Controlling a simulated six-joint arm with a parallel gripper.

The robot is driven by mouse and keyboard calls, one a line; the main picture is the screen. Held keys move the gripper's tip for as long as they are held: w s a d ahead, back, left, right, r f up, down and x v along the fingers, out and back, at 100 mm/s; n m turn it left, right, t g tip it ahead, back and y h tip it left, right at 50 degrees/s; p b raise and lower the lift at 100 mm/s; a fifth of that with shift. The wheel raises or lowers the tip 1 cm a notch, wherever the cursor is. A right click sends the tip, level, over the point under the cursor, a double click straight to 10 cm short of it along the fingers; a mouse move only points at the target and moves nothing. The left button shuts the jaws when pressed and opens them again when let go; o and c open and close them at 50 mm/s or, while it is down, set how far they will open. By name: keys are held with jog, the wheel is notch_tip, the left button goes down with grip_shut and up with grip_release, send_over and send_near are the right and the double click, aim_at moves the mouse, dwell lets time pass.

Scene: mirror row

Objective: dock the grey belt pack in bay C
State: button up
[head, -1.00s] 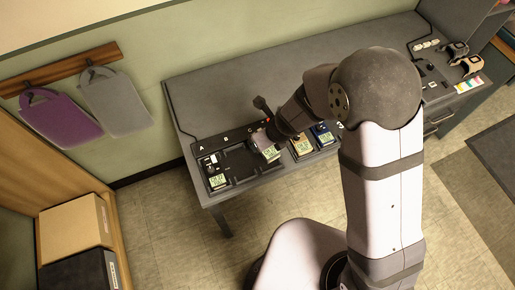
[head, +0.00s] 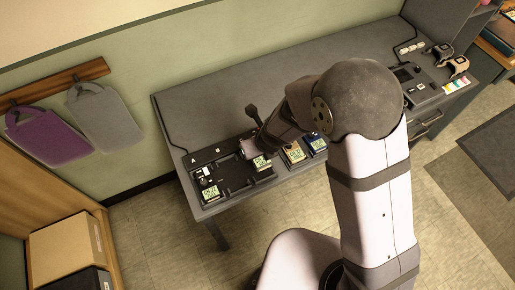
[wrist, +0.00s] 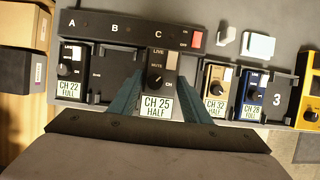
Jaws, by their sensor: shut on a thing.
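The dark grey belt pack, labelled CH 25 HALF, (wrist: 158,70) sits between the fingers of my gripper (wrist: 157,88) in the wrist view. My gripper is shut on its sides. The pack lies in line with the letter C on the dock's black strip (wrist: 130,32), over bay C. I cannot tell whether it is seated or just above the bay. Its label (head: 262,163) shows below my gripper in the head view, where my arm hides part of bay C. A dark pack labelled CH 22 FULL (wrist: 71,64) sits in bay A. Bay B (wrist: 112,72) is empty.
Right of the held pack stand a tan pack labelled CH 32 HALF (wrist: 216,82) and a blue pack labelled CH 28 FULL (wrist: 252,85), close to my right finger. An empty place marked 3 (wrist: 276,100) and a yellow unit (wrist: 310,85) lie further right.

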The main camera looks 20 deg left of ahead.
jog(key=shift+f+b, duration=1.8)
jog(key=shift+f, duration=0.2)
jog(key=shift+f+b, duration=1)
jog(key=shift+f, duration=0.1)
dwell(0.6)
jog(key=o, duration=1.2)
jog(key=shift+p+v, duration=2.35)
jog(key=shift+v, duration=1.35)
